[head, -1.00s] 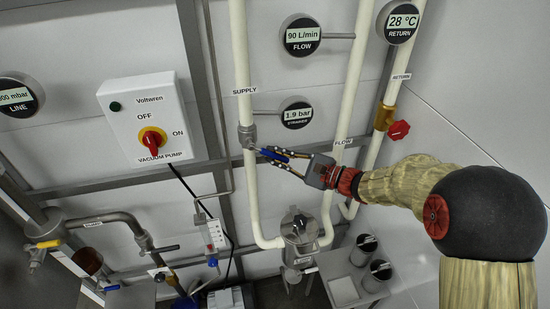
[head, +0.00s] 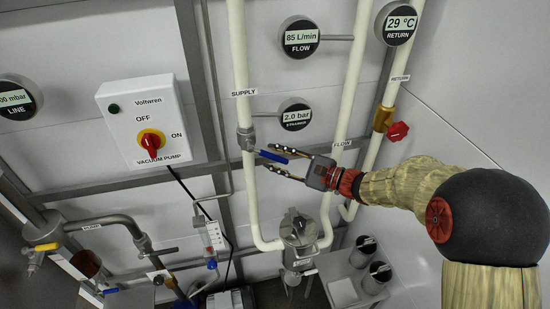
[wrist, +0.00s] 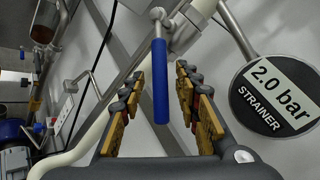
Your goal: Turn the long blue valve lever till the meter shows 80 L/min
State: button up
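The long blue valve lever (head: 273,156) sticks out from a grey metal valve (head: 245,139) on the white SUPPLY pipe. My gripper (head: 267,156) is open around it. In the wrist view the blue lever (wrist: 161,82) lies between the two fingers (wrist: 160,92), with visible gaps on both sides. The FLOW meter (head: 301,37) reads 85 L/min.
The STRAINER gauge (head: 295,114) reads 2.0 bar and sits just above my gripper; it is close on the right in the wrist view. The RETURN gauge (head: 397,23) reads 29 °C. A red valve handle (head: 397,131) is to the right. The vacuum pump box (head: 144,121) is to the left.

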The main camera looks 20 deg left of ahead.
jog(key=v, duration=1.1)
jog(key=shift+d, duration=0.3)
jog(key=shift+s, duration=0.1)
jog(key=s+d+f+n+g+h, duration=0.1)
jog(key=s+f+n+g+h, duration=0.15)
jog(key=s+f, duration=0.5)
jog(key=s+d+f+n+g+h+b, duration=0.1)
jog(key=s+d+f+n+g+h, duration=0.25)
jog(key=s+d+h, duration=0.5)
jog(key=s+d+r+n+t+h+b, duration=0.3)
jog(key=s+d+t, duration=0.1)
jog(key=d, duration=0.4)
jog(key=s+d+r+n+t+h+b, duration=0.3)
jog(key=s+d+r+t, duration=0.1)
jog(key=s+d, duration=0.3)
jog(key=shift+d, duration=0.95)
